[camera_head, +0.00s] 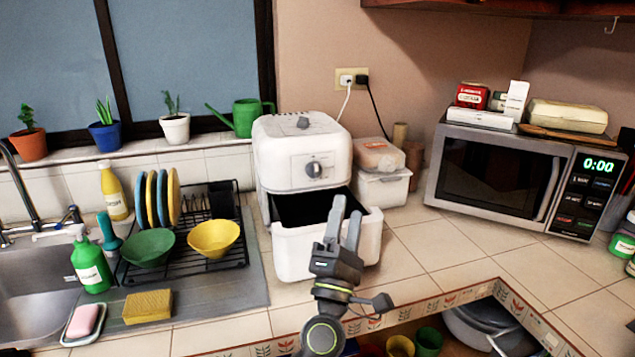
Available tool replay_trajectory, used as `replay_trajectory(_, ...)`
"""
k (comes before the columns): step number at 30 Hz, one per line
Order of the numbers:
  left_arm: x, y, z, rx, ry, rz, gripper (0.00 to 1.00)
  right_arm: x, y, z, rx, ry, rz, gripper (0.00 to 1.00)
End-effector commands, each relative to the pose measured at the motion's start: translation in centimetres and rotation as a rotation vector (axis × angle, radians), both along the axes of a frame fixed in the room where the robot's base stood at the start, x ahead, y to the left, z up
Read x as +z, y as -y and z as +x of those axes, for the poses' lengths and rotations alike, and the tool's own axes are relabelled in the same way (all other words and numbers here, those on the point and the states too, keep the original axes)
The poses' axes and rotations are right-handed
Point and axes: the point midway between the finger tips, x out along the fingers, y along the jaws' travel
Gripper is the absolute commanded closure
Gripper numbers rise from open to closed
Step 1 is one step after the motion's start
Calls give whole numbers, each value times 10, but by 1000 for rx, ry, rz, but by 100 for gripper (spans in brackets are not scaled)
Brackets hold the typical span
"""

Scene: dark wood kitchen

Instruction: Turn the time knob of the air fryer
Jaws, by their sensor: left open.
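The white air fryer (275,165) stands on the counter in the middle of the view, with its drawer (295,255) pulled out and open. A round grey knob (314,169) sits on its front panel, and a smaller grey knob (303,122) sits on top. I cannot read which one is the time knob. My left gripper (346,208) is open and empty, pointing up in front of the drawer, below and to the right of the front knob. It overlaps part of the drawer in the picture and appears apart from both knobs. My right gripper is not in view.
A dish rack (205,262) with bowls and plates stands left of the fryer, beside the sink (35,295). White containers (382,187) stand just right of the fryer, then a microwave (490,175). The tiled counter (440,245) before the microwave is clear.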

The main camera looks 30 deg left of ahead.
Motion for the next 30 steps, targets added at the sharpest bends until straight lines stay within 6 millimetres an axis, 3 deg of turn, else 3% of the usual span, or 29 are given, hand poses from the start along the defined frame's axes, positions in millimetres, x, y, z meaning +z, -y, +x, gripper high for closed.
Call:
replay_trajectory(3, 18, -26, 9, 6, 119, -339, 40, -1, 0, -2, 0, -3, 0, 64)
replay_trajectory(7, 16, -46, 23, 9, 191, -705, 40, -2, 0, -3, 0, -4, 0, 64)
replay_trajectory(12, -2, -49, 43, 16, 206, -1083, 40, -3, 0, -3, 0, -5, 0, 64)
replay_trajectory(15, -11, -45, 51, 22, 192, -1226, 40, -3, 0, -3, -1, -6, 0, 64)
replay_trajectory(23, -20, -42, 62, 32, 170, -1341, 40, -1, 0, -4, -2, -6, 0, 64)
replay_trajectory(30, -18, -67, 81, 35, 171, -1335, 40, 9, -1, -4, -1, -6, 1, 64)
